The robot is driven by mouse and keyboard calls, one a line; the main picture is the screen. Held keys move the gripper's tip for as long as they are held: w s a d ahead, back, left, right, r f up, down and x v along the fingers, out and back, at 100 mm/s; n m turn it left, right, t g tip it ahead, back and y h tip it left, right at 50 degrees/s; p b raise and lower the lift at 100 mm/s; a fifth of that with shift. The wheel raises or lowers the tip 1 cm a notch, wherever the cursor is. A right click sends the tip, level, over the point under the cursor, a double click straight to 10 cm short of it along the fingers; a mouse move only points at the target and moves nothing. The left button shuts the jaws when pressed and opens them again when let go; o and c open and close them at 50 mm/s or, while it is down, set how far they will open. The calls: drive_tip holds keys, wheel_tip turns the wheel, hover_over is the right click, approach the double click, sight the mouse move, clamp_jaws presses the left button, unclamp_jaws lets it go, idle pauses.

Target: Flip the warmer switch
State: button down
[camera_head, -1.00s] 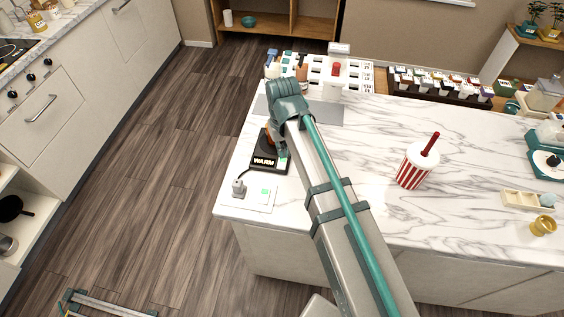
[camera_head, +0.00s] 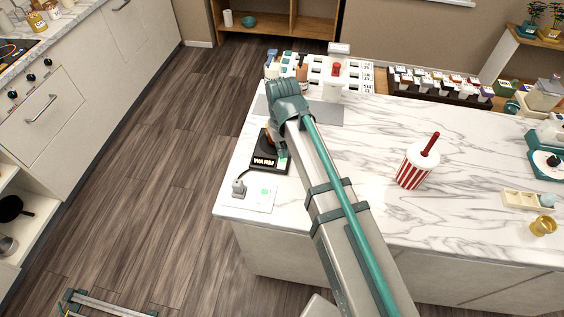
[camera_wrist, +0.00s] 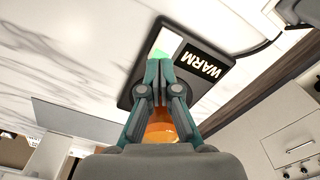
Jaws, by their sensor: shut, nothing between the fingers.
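The warmer (camera_head: 257,161) is a black slab with a white WARM label, near the left edge of the marble counter. It also shows in the wrist view (camera_wrist: 214,77). Beside its label is a white and green patch (camera_wrist: 169,42), which looks like the switch. My gripper (camera_wrist: 159,62) is shut and empty, its fingertips at the green part of this patch. I cannot tell whether they touch it. An amber vessel (camera_wrist: 160,128) is partly hidden behind the fingers. In the head view my wrist covers much of the warmer, and the fingertips are hard to make out.
A grey plug (camera_head: 238,187) sits on a white plate, with a cord toward the warmer. A grey mat (camera_head: 325,112) and a white rack (camera_head: 355,80) lie behind. A red-striped cup (camera_head: 413,168) stands to the right, with bare marble around it.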

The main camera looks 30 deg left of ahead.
sight(283, 160)
drive_tip(key=shift+f+b, duration=0.45)
drive_tip(key=shift+f, duration=0.75)
idle(0.6)
drive_tip(key=shift+r+p, duration=2.5)
drive_tip(key=shift+r, duration=1.05)
